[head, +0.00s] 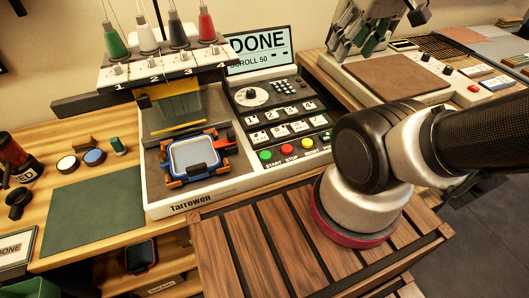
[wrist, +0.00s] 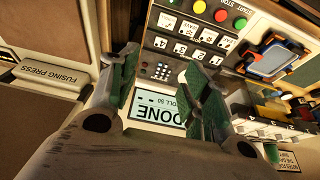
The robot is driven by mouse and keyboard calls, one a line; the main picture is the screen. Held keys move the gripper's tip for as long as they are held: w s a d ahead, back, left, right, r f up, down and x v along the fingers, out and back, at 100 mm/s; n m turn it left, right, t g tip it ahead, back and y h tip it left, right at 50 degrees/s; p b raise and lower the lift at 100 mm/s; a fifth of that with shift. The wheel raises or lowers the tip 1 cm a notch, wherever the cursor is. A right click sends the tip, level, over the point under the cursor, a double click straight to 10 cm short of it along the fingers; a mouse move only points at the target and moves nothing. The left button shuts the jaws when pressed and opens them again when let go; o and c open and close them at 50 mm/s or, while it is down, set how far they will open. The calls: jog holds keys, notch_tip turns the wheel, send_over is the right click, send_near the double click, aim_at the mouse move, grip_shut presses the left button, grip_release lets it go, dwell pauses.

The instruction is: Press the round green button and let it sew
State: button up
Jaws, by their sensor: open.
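The embroidery machine (head: 168,200) stands on the wooden table, with a control panel on its right. The round green button (head: 265,155) is at the panel's front, labelled START, left of the red STOP button (head: 286,149). The green button (wrist: 240,23) also shows at the top of the wrist view. The screen (head: 262,48) reads DONE and SCROLL 50. A blue hoop (head: 212,171) holding pale fabric lies under the needle heads. My gripper (wrist: 161,59) is open and empty, its green-padded fingers apart from the buttons.
A yellow button (head: 306,144) sits right of the red one. A dial (head: 251,96) and several stitch keys lie behind. A green mat (head: 95,208) lies left of the machine. A press (head: 400,75) stands at the back right, labelled FUSING PRESS in the wrist view.

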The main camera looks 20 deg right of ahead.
grip_shut()
dwell(1.4)
